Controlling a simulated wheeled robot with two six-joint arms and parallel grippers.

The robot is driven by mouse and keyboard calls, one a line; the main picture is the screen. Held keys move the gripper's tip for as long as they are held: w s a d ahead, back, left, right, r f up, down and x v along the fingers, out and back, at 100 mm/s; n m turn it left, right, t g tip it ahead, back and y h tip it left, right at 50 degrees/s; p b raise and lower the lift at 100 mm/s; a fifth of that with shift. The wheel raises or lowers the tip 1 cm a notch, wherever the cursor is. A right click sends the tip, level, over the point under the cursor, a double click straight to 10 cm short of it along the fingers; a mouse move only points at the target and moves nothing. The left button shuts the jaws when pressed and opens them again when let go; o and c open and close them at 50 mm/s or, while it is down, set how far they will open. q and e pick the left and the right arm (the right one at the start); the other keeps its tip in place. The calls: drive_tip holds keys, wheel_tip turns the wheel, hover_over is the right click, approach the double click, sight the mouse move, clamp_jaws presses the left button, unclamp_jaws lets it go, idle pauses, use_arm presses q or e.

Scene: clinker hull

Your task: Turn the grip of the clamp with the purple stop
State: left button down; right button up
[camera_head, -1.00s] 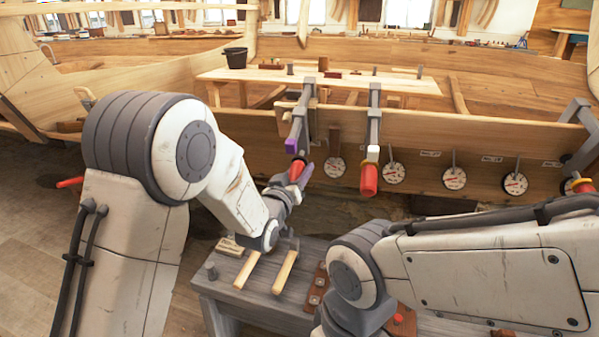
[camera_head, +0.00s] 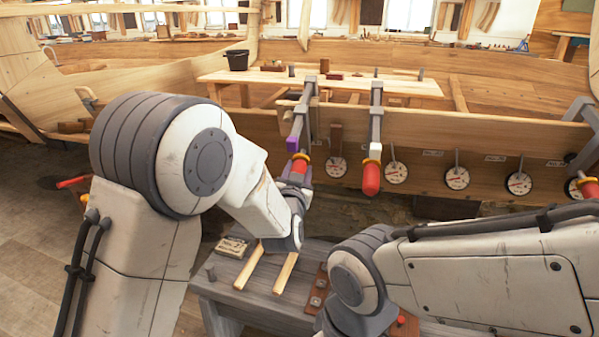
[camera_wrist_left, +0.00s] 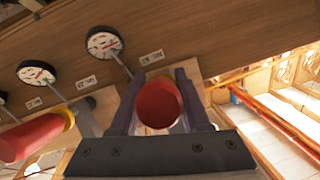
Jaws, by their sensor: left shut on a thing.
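The clamp with the purple stop (camera_head: 293,144) hangs on the upper edge of the hull plank, left of the middle in the head view. Its red grip (camera_head: 300,163) points down. My left gripper (camera_head: 298,176) is below the clamp, shut on the red grip. In the left wrist view the round end of the red grip (camera_wrist_left: 158,103) sits between the two fingers. My right arm reaches in from the right in the head view, but its gripper does not show.
Another clamp with a white stop (camera_head: 375,151) and red grip (camera_head: 371,178) hangs just to the right. Several round dials (camera_head: 396,172) line the plank. Below is a grey bench (camera_head: 232,285) with wooden-handled tools (camera_head: 286,273). A black bucket (camera_head: 237,60) stands behind.

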use_arm(q)
drive_tip(key=shift+m+t+y, duration=0.3)
drive_tip(key=shift+m+y, duration=0.3)
idle(0.3)
drive_tip(key=shift+c, duration=1.9)
unclamp_jaws()
drive_tip(key=shift+a, duration=0.1)
drive_tip(key=s, duration=1)
drive_tip(key=shift+s+a+p, duration=0.25)
drive_tip(key=shift+a+p, duration=0.05)
